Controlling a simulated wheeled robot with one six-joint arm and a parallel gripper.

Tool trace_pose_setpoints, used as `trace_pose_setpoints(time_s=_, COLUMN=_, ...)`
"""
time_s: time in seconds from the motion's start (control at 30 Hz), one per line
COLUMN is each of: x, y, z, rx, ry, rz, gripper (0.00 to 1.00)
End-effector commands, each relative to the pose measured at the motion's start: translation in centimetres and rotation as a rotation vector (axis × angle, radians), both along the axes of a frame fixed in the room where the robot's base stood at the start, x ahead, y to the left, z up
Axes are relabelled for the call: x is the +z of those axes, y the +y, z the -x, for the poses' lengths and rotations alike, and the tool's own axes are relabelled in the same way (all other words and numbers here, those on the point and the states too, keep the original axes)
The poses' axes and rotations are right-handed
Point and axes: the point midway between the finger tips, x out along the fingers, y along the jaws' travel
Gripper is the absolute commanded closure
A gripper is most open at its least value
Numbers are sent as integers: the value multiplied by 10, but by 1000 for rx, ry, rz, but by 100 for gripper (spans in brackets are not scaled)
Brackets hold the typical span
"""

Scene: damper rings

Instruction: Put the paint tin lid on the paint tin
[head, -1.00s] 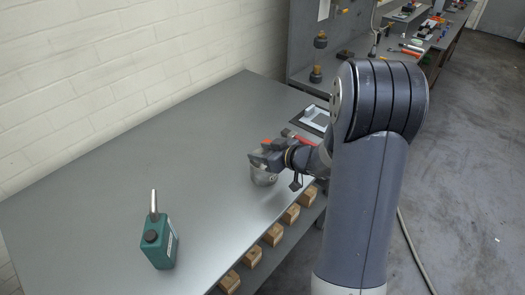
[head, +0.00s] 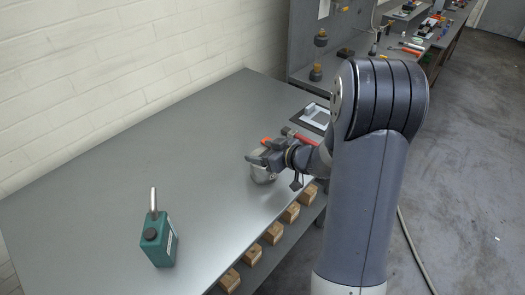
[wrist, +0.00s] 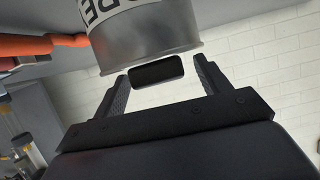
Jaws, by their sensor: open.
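The paint tin (head: 264,178), grey metal with a pale lettered label, stands on the grey workbench near its right edge, below my gripper (head: 256,160). In the wrist view the tin (wrist: 150,38) fills the top of the picture. The paint tin lid (wrist: 150,64) seems to show as a thin grey rim at the tin's end, with a black rounded grip (wrist: 157,72) by it. I cannot tell from this angle whether the lid is fully seated. My gripper is open, its fingers either side of the black grip with gaps visible.
A green oil can (head: 158,242) with a metal spout stands at the bench's front left. A red-handled tool (head: 303,138) and a dark-framed tray (head: 317,116) lie behind the gripper. The bench's middle is clear.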

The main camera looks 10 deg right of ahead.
Motion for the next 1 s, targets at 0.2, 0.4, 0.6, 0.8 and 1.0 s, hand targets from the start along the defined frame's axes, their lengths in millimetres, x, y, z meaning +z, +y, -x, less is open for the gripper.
trace_pose_setpoints(time_s=0.2, x=13, y=-18, z=23, rx=-6, ry=-2, rz=1, gripper=28)
trace_pose_setpoints(time_s=0.4, x=29, y=-40, z=53, rx=-6, ry=-2, rz=1, gripper=28)
trace_pose_setpoints(time_s=0.6, x=39, y=-53, z=73, rx=-3, ry=-1, rz=0, gripper=28)
trace_pose_setpoints(time_s=0.8, x=41, y=-57, z=80, rx=0, ry=1, rz=-1, gripper=28)
trace_pose_setpoints(time_s=1.0, x=41, y=-57, z=79, rx=0, ry=1, rz=-1, gripper=28)
